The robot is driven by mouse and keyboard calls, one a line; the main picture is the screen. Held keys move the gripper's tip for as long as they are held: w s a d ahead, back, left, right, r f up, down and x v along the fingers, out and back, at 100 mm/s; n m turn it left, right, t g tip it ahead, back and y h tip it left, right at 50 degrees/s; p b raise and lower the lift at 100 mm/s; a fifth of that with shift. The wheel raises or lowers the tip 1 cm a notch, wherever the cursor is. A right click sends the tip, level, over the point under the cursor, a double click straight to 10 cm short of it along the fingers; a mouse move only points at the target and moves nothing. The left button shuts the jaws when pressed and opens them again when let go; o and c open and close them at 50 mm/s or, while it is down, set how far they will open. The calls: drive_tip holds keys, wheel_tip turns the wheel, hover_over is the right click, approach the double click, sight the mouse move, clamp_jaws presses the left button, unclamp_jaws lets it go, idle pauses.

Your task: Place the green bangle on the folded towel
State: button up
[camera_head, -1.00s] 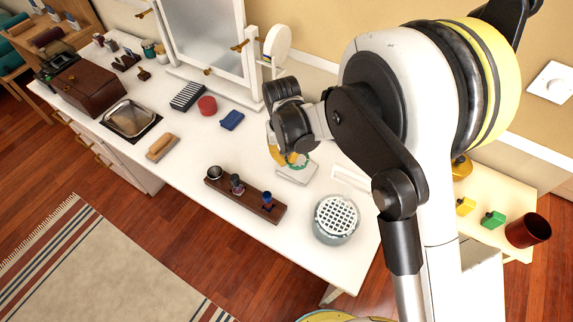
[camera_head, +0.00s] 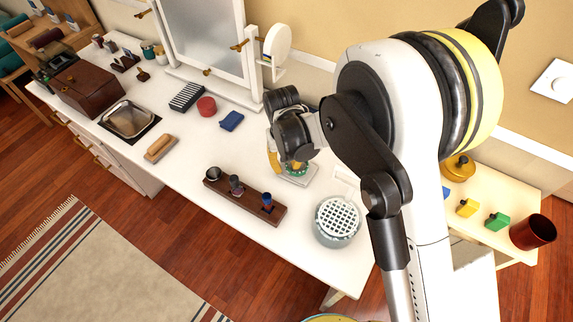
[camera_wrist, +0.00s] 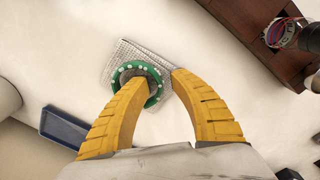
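The green bangle (camera_wrist: 157,84) is a ring with pale dots, at my fingertips in the wrist view. One yellow finger of my gripper (camera_wrist: 160,82) reaches inside the ring and the other is at its outer right side. The gripper looks shut on the bangle's rim. The folded towel (camera_wrist: 126,48) is a pale, textured square directly under the bangle. In the head view the towel (camera_head: 302,181) lies on the white table, with the bangle (camera_head: 296,169) low over it or touching it. My gripper (camera_head: 285,163) partly hides both there. Any gap under the bangle cannot be told.
A dark wooden holder (camera_head: 225,194) with small items lies front-left of the towel. A round container with a white grid lid (camera_head: 337,219) stands to the right. A blue item (camera_head: 231,121) and a white mirror stand (camera_head: 277,42) are behind. Open table lies between.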

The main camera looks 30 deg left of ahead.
wheel_tip(320, 180, up, 12)
drive_tip(key=p, duration=0.3)
drive_tip(key=shift+s+a+r+p, duration=0.15)
drive_tip(key=shift+a+r+p, duration=0.05)
drive_tip(key=shift+p, duration=0.2)
drive_tip(key=w+d+r+m+t+y, duration=0.1)
drive_tip(key=d+r+m, duration=0.1)
drive_tip(key=d+r, duration=0.75)
drive_tip(key=w+d+r+m+t+y, duration=0.15)
drive_tip(key=d+r, duration=0.45)
drive_tip(key=d, duration=0.7)
drive_tip(key=s+d+r+m+t, duration=0.1)
drive_tip(key=s+d, duration=0.2)
drive_tip(key=d, duration=0.3)
drive_tip(key=s+d+m+t+h, duration=0.1)
drive_tip(key=s+d+m+t, duration=0.1)
drive_tip(key=s+d, duration=0.2)
drive_tip(key=s+d+r+m+t+h, duration=0.1)
drive_tip(key=s+d, duration=0.2)
drive_tip(key=d, duration=0.6)
drive_tip(key=shift+s+d+r, duration=0.3)
drive_tip(key=shift+d+r, duration=0.05)
drive_tip(key=shift+m+t, duration=0.25)
